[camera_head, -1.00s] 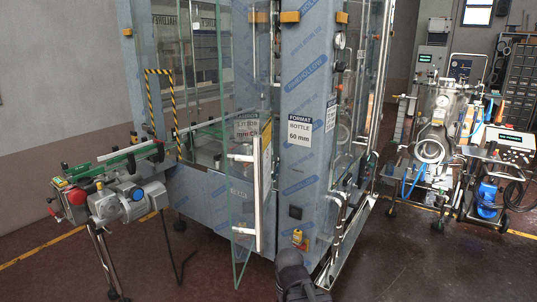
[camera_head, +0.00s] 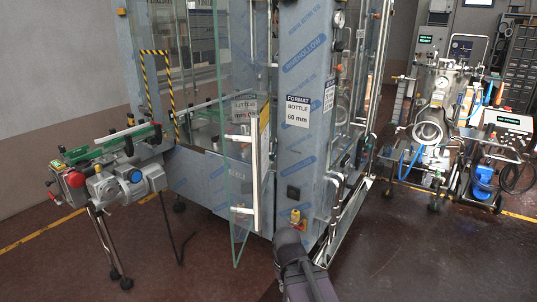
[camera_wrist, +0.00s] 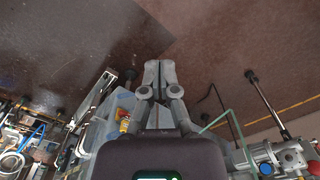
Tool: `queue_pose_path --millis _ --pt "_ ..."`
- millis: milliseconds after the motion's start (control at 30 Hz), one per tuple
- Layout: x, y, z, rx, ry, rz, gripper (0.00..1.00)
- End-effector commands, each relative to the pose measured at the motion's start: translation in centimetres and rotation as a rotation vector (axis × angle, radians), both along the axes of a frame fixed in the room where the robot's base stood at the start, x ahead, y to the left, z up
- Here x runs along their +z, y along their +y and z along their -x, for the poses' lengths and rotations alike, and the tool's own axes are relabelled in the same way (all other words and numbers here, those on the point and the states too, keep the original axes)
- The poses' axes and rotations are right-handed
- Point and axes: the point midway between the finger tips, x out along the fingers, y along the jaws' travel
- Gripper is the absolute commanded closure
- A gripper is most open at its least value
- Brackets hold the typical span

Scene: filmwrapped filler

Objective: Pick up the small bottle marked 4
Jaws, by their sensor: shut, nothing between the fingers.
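I see no small bottle marked 4 in either view. My gripper (camera_wrist: 159,66) shows in the wrist view with its two grey fingers together and nothing between them. It is over bare brown floor, as seen there. In the head view, a dark part of my arm rises from the bottom edge in front of the machine's corner; the fingers cannot be made out there. The blue film-wrapped filling machine (camera_head: 303,165) stands in the middle, with a "FORMAT BOTTLE 60 mm" sign (camera_head: 297,111).
A glass door (camera_head: 238,70) with a long handle (camera_head: 254,180) stands open at the machine's front. A conveyor with a motor (camera_head: 130,180) juts out left. A cart with a steel tank (camera_head: 440,90) and hoses stands right. Brown floor (camera_head: 420,260) is clear at front right.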

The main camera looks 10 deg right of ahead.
Motion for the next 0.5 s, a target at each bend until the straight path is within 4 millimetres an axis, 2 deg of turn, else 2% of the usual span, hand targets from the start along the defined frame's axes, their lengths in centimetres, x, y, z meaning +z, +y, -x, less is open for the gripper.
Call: queue_pose_path --millis 300,500 --pt "3.6 0.0 0.0 0.0 0.0 0.0 1.0" --pt "4.9 0.0 0.0 -0.001 0.0 0.0 1.0"
